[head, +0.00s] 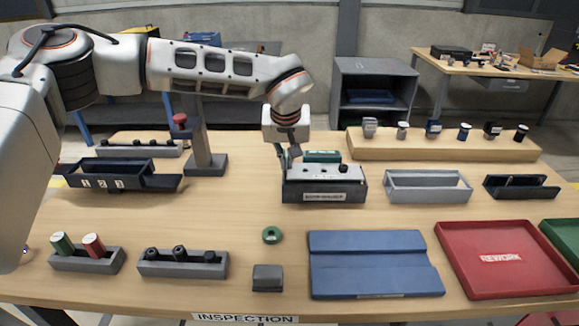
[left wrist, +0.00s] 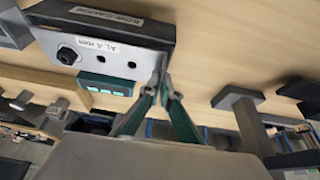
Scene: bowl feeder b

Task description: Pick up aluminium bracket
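The aluminium bracket (head: 322,171) is a silver plate lying on a dark labelled block (head: 325,197) at the middle of the table. In the left wrist view the bracket (left wrist: 120,62) shows two dark holes, a black knob and a label reading AL 4 mm. My left gripper (head: 287,163) reaches down to the bracket's left end in the head view. In the left wrist view its fingertips (left wrist: 164,80) are close together at the bracket's edge and appear shut on it. The bracket rests on the block. My right gripper is not in view.
A dark post (head: 205,150) stands left of my gripper. A green box (head: 322,156) sits behind the block. A grey tray (head: 428,187) is to the right. A blue mat (head: 372,255), a red rework tray (head: 508,280) and a green ring (head: 272,235) lie in front.

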